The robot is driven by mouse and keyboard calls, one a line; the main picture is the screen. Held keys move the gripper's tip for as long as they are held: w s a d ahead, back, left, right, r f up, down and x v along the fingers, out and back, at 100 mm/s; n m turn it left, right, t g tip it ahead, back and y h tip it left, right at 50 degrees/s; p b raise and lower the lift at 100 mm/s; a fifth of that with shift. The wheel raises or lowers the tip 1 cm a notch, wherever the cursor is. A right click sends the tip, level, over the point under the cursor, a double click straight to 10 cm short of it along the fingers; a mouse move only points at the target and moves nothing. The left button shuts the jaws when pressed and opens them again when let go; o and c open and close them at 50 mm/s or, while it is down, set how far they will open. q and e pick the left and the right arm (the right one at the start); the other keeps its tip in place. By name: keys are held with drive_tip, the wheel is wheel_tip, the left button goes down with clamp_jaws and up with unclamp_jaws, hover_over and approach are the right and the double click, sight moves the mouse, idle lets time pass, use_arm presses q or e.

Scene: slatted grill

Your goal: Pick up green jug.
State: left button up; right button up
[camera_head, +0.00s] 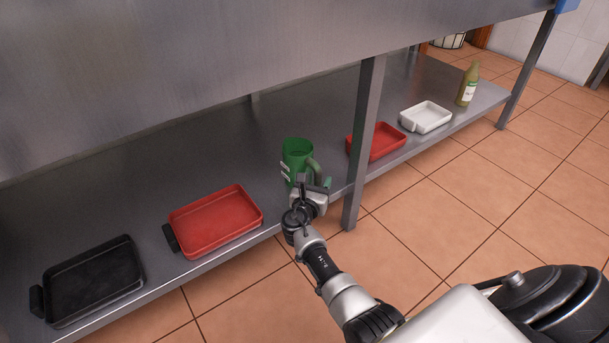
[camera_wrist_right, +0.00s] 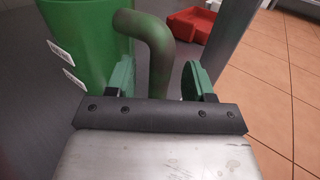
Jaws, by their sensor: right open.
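The green jug (camera_head: 297,155) stands upright on the lower metal shelf, left of the table leg, with its handle toward the right. My right gripper (camera_head: 314,184) is at the jug's front right side, beside the handle. In the right wrist view the jug body (camera_wrist_right: 88,38) fills the upper left. Its handle (camera_wrist_right: 157,45) comes down between the two green finger pads of my open right gripper (camera_wrist_right: 158,80). The pads appear apart from the handle. My left gripper is out of view.
The lower shelf (camera_head: 215,150) also holds a black tray (camera_head: 95,280), a red tray (camera_head: 215,220), a second red tray (camera_head: 377,143), a white dish (camera_head: 426,117) and a bottle (camera_head: 468,85). A metal leg (camera_head: 362,140) stands close right of the jug. The upper counter overhangs the shelf.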

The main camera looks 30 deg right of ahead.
drive_tip(key=shift+w+d, duration=0.3)
drive_tip(key=shift+d, duration=0.05)
clamp_jaws()
drive_tip(key=shift+r, duration=0.1)
idle(0.3)
